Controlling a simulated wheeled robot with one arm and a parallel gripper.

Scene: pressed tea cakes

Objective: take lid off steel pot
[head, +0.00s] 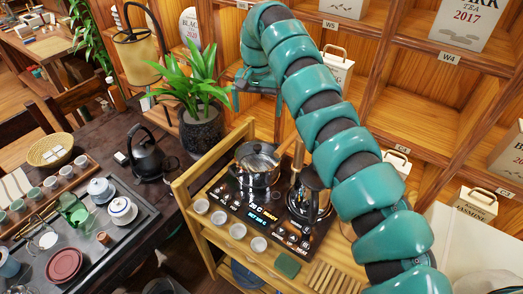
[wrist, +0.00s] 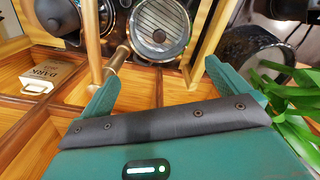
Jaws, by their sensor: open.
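The steel pot (head: 258,180) stands on the left hob of the black cooker on the wooden cart. Its shiny lid (head: 257,157) covers the top; it also shows in the wrist view (wrist: 160,28) at the top middle, with striped reflections. My gripper (head: 257,97) is high above and behind the pot in the head view, apart from it. In the wrist view, the two teal fingers of my gripper (wrist: 160,73) are spread wide with nothing between them. The lid lies beyond the fingertips.
A kettle (head: 310,190) stands right of the pot. Several small cups (head: 238,231) line the cart's front. A potted plant (head: 202,125) stands left, close to my gripper's right side in the wrist view. Wooden shelves (head: 420,90) rise behind.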

